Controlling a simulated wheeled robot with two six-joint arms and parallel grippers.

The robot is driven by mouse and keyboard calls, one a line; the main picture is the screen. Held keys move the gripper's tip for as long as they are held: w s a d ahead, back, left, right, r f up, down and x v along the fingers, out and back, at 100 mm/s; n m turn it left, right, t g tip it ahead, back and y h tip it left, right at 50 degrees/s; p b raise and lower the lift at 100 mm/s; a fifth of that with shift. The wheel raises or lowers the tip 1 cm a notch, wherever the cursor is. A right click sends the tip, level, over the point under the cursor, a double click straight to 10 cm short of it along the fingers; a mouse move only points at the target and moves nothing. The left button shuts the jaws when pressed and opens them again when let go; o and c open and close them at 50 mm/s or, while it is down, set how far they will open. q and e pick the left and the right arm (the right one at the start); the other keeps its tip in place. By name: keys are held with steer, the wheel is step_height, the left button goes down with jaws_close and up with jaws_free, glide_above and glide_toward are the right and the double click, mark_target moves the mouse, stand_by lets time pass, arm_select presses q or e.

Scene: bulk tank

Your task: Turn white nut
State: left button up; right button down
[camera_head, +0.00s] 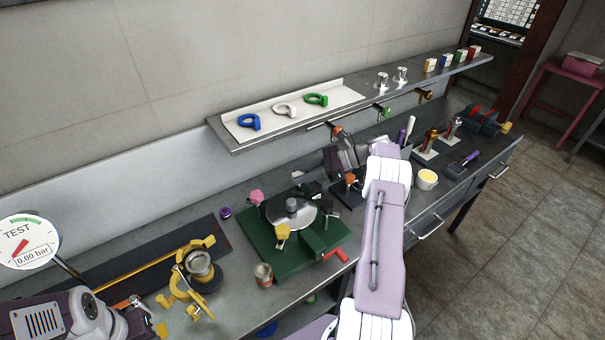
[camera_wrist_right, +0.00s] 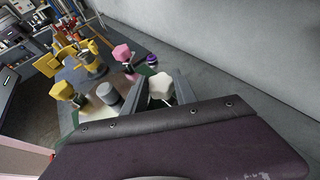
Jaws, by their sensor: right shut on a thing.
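The white nut (camera_wrist_right: 160,88) sits between the two fingers of my right gripper (camera_wrist_right: 162,98) in the right wrist view; the fingers are shut on it. In the head view my right gripper (camera_head: 305,172) reaches in from the right over the back of the round steel lid (camera_head: 305,217), and I cannot make out the white nut there. The pink nut (camera_head: 256,196) and the yellow nut (camera_head: 282,232) stand at the lid's edge. Both also show in the wrist view, pink (camera_wrist_right: 122,53) and yellow (camera_wrist_right: 62,90). Part of my left arm shows at bottom left, without its fingers.
The lid sits on a green base (camera_head: 258,233) on the bench. A shelf (camera_head: 350,98) with blue, white and green rings runs above. A pressure gauge (camera_head: 28,240) reads 0.00 bar.

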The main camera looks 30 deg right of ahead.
steer(key=shift+n+g+y, duration=0.4)
steer(key=shift+n, duration=0.1)
stand_by(0.3)
arm_select(q)
steer(key=shift+f, duration=0.1)
arm_select(e)
steer(key=c, duration=1)
jaws_free()
steer(key=shift+r, duration=0.1)
